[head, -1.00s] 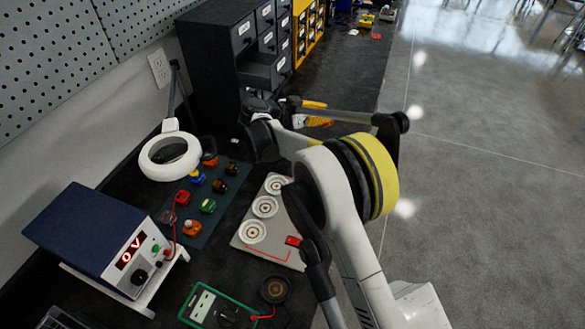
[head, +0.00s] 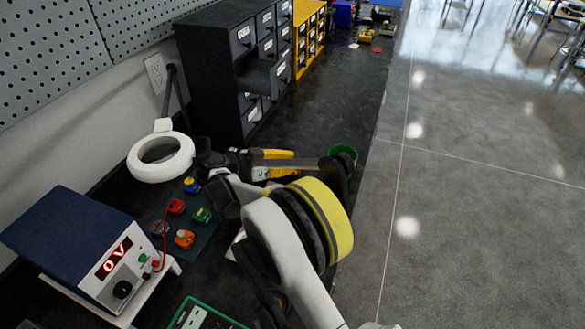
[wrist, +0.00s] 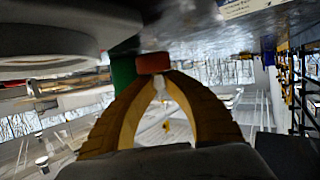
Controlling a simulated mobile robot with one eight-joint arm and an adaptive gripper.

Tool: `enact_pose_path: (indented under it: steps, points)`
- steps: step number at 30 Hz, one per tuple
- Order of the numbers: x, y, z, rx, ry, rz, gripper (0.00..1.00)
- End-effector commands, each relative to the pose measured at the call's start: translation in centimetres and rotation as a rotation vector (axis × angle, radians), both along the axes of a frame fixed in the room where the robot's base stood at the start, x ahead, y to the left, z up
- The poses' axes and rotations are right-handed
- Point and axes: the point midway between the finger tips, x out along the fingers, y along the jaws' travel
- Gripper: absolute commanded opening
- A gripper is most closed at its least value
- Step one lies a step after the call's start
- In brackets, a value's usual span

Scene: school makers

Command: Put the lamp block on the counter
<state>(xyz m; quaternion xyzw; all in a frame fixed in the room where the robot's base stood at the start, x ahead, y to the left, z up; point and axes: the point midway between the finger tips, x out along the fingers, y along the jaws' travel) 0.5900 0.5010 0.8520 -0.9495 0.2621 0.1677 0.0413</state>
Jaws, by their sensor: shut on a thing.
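In the wrist view my gripper (wrist: 153,88) has its two yellow fingers closed together at the tips on a small orange-red block (wrist: 153,63). I cannot read a label on it, so whether it is the lamp block is not clear. In the head view the fingertips and the held block are hidden behind my arm, near the white ring magnifier. The dark counter (head: 335,95) runs along the wall. On a mat on it are a red block (head: 176,206), a green block (head: 202,215) and an orange block (head: 184,238).
The white ring magnifier (head: 134,168) stands close left of my wrist. A power supply (head: 75,240) reading 0 V is at the left. Drawer cabinets (head: 225,65) stand at the back. Yellow-handled tools (head: 275,154) and a green cup (head: 343,151) lie beyond my arm.

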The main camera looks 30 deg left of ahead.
Motion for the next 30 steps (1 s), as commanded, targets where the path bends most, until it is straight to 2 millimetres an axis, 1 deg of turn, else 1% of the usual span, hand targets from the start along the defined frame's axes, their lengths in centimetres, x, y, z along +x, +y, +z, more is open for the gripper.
enact_pose_path:
  steps: [1,3,10,15,16,17,18,26,30]
  points:
    - [0.01,0.00,-1.38,0.000,0.000,0.000,0.00]
    - [0.03,-0.01,-1.91,0.000,0.000,0.000,0.00]
    - [0.04,-0.02,-1.69,0.000,0.000,0.000,0.00]
    - [0.05,-0.02,-2.16,0.000,0.000,0.000,0.00]
    - [0.05,-0.02,-2.10,0.000,0.000,0.000,0.21]
    - [0.05,-0.02,-2.09,0.000,0.000,0.000,0.30]
    - [0.05,-0.02,-2.10,0.000,0.000,0.000,0.34]
    - [0.05,-0.02,-2.07,0.000,0.000,0.000,0.34]
    - [-0.07,0.07,-1.53,0.000,0.000,0.001,0.34]
